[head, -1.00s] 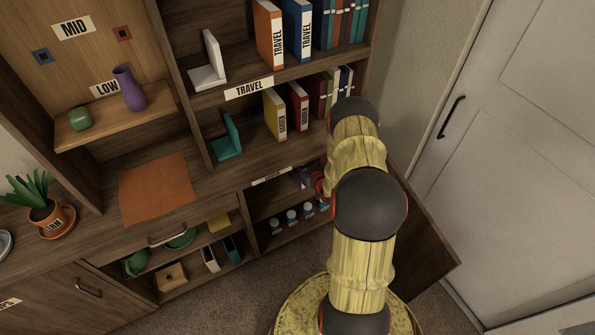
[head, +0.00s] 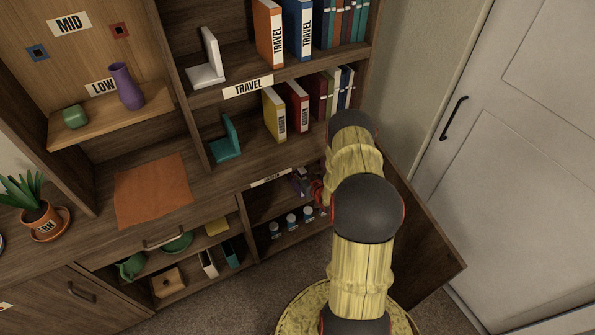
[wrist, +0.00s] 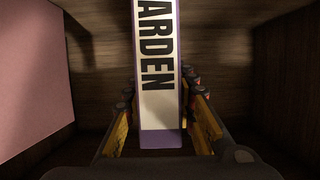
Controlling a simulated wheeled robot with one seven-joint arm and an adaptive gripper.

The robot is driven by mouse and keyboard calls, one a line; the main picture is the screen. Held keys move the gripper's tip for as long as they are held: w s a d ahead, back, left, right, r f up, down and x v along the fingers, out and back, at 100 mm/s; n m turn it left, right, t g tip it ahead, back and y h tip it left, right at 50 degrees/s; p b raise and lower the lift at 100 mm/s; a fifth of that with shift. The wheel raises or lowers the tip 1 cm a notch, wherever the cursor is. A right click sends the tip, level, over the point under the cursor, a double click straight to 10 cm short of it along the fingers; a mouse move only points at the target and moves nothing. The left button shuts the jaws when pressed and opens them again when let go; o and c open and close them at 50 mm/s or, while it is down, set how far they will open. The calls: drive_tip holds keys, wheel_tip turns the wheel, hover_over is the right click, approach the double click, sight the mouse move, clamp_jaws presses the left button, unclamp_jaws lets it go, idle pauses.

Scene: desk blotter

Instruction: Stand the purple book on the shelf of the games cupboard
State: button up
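The purple book (wrist: 158,115) shows in the wrist view with its spine towards me; a white label on it reads "ARDEN", cut off at the top. It stands upright inside a dark wooden compartment. My gripper (wrist: 160,100) has one finger on each side of the book, with narrow gaps showing, so it looks open around it. In the head view, a small purple part of the book (head: 299,183) shows inside the open cupboard (head: 262,206), on its upper level. My arm hides much of the gripper (head: 317,190). The cupboard's label is too small to read.
Several small jars (head: 291,220) stand on the cupboard's lower level. Its open door (head: 425,225) is at the right, beside my arm. A pinkish panel (wrist: 35,75) fills the left of the wrist view. Books and a teal bookend (head: 226,139) stand on shelves above.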

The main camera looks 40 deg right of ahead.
drive_tip(key=o, duration=0.4)
drive_tip(key=shift+r, duration=0.1)
drive_tip(key=p+v, duration=0.4)
drive_tip(key=v, duration=0.7)
drive_tip(key=shift+d+r, duration=0.1)
drive_tip(key=shift+s+r, duration=0.15)
drive_tip(key=shift+s, duration=0.35)
